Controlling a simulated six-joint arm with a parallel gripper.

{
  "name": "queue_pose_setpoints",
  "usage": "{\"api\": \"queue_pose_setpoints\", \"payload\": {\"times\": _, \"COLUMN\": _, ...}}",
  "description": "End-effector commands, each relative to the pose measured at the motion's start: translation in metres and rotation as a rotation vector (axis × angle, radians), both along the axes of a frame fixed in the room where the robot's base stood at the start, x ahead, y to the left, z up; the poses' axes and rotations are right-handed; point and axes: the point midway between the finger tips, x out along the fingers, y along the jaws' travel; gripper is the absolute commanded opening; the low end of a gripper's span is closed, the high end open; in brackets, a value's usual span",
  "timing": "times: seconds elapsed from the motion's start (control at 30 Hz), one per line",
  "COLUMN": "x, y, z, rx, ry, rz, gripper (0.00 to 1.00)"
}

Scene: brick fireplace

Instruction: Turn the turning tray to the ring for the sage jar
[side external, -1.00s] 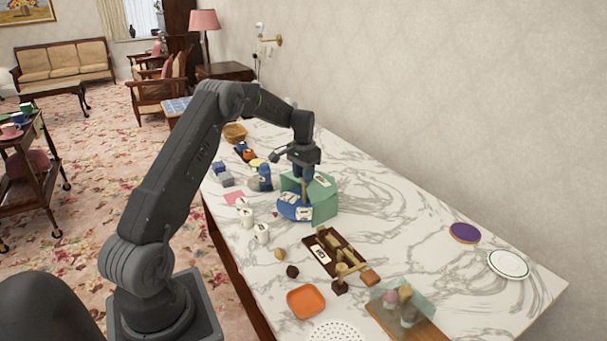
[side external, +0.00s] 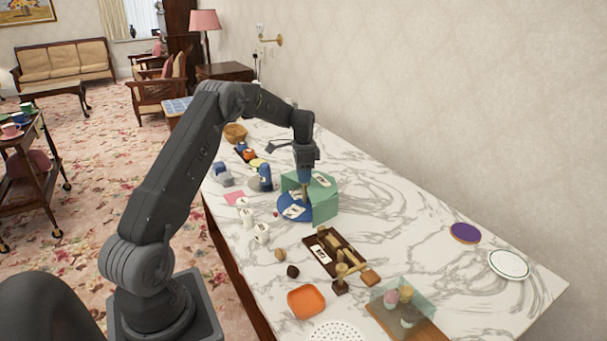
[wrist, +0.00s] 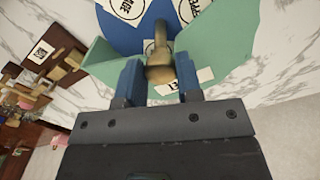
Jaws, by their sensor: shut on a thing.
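The turning tray (side external: 284,212) is a blue disc with white labelled patches, partly under a green housing (side external: 325,205). In the wrist view the blue tray (wrist: 152,30) shows ringed patches (wrist: 127,8) cut off by the top edge; I cannot read their lettering surely. A brass-coloured upright knob (wrist: 160,62) stands at the tray between my blue fingers. My gripper (wrist: 157,72) is shut on this knob, pointing down; in the side view my gripper (side external: 305,183) is above the tray's edge at the housing. I cannot tell which jar is the sage jar.
White jars (side external: 261,233) and a blue jar (side external: 265,178) stand left of the tray. A dark wooden rack (side external: 330,252) and an orange dish (side external: 306,301) lie nearer. The marble counter is clear toward the wall, before the purple disc (side external: 465,232).

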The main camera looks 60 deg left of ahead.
Motion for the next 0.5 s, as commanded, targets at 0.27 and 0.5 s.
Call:
{"api": "queue_pose_setpoints", "payload": {"times": 0.27, "x": 0.0011, "y": 0.0006, "z": 0.0009, "rx": 0.0, "ry": -0.001, "rz": -0.227, "gripper": 0.0}}
{"api": "queue_pose_setpoints", "payload": {"times": 0.5, "x": 0.0015, "y": 0.0009, "z": 0.001, "rx": 0.0, "ry": -0.002, "rz": -0.36, "gripper": 0.0}}
